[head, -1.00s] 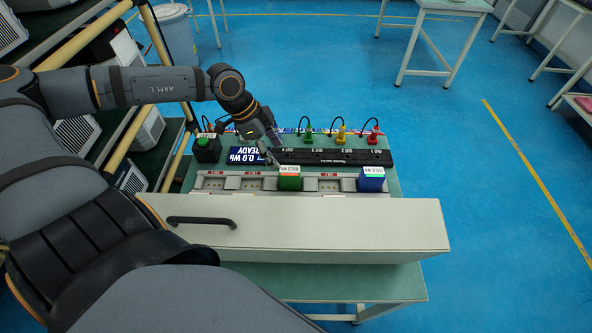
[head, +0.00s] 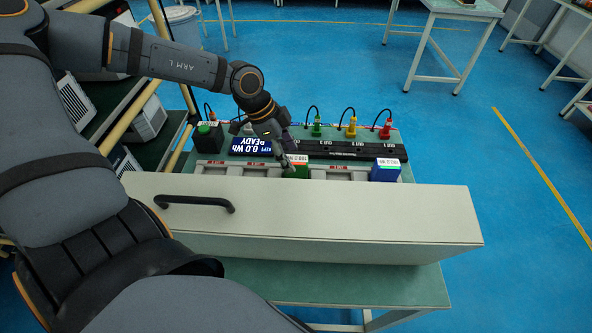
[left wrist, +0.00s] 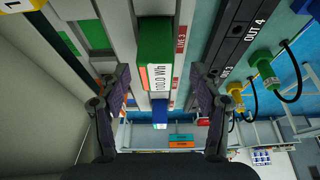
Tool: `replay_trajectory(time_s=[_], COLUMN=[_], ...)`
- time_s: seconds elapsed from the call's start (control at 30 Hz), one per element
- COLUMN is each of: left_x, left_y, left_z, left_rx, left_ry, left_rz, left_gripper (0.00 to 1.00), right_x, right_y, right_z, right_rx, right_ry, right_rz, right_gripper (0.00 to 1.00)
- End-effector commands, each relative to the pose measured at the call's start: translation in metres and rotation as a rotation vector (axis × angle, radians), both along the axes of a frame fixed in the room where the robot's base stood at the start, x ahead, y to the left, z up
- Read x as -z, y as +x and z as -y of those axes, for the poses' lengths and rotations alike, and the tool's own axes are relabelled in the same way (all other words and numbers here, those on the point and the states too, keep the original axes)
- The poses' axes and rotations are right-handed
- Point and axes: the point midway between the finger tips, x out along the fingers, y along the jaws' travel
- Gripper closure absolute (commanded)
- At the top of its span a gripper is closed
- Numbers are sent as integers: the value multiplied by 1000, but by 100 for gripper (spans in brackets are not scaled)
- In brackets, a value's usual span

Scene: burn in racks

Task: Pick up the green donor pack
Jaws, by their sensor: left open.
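The green donor pack (head: 297,170) stands in a slot of the grey rack behind the long beige panel. In the left wrist view my two open fingers (left wrist: 159,85) lie on either side of the pack's labelled end, with gaps and no clear contact. My right gripper is not in view.
A blue pack (head: 385,171) stands farther right in the rack. A black output strip (head: 350,150) with green, yellow and red plugs runs behind. A display (head: 251,146) and a dark block with a green top (head: 208,136) stand left. The beige panel (head: 330,215) fronts the rack.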

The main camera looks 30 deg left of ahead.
Motion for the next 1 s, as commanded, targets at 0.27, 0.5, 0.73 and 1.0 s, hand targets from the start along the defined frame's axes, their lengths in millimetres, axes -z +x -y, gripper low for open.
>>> replay_trajectory(time_s=[0.27,0.5,0.73,1.0], left_x=[38,39,39,39], left_y=[4,6,6,6], left_z=[16,18,18,18], left_rx=[1,-1,-1,-1], left_ry=[5,2,2,2], left_rz=[-4,1,1,1], left_gripper=[36,36,60,97], right_x=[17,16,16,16], right_y=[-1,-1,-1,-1], right_z=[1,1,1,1], right_rx=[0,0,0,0], right_ry=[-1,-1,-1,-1], right_rz=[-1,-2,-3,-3], right_gripper=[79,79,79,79])
